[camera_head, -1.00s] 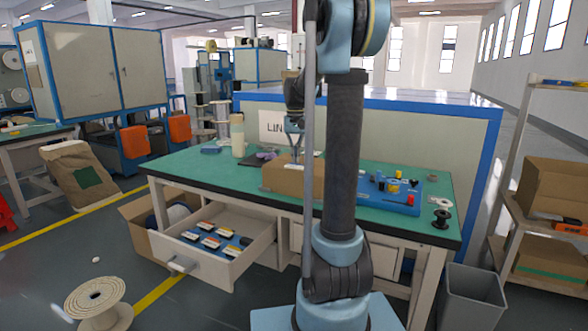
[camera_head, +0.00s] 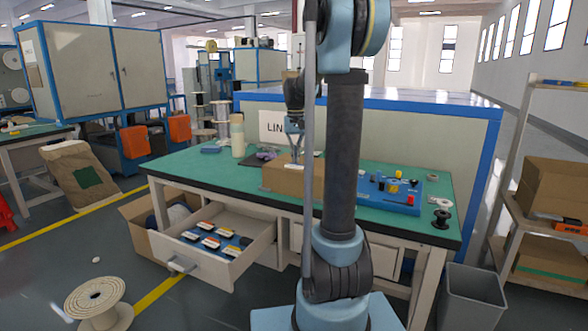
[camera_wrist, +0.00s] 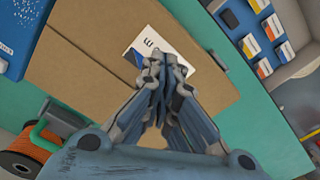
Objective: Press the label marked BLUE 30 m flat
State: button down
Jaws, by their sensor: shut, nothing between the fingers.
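A cardboard box (camera_head: 284,178) lies on the green bench top, and its brown top fills much of the wrist view (camera_wrist: 110,65). A white label (camera_wrist: 150,38) with a blue patch at its left end lies on the box top. Dark marks on it are partly visible, but I cannot read its full text. My gripper (camera_wrist: 158,62) is shut with its fingertips together over the label's lower edge, hiding part of it. I cannot tell whether the tips touch the label.
An open drawer (camera_head: 222,262) below the bench holds several labelled items. A blue board with coloured parts (camera_head: 385,190) stands right of the box. A black spool (camera_head: 441,219) is near the bench's right edge. An orange cable spool (camera_wrist: 18,165) shows in the wrist view.

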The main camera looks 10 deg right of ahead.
jog(key=shift+f, duration=0.85)
dwell(0.4)
notch_tip(320, 180, up, 8)
dwell(0.9)
dwell(0.4)
jog(key=s+f, duration=0.7)
jog(key=s, duration=0.4)
jog(key=s+f+n+t, duration=0.1)
jog(key=s+f, duration=0.6)
jog(key=s, duration=0.5)
jog(key=s+f+t, duration=0.1)
jog(key=s+f, duration=0.6)
jog(key=s, duration=0.5)
jog(key=shift+a+f, duration=0.15)
jog(key=shift+f, duration=0.2)
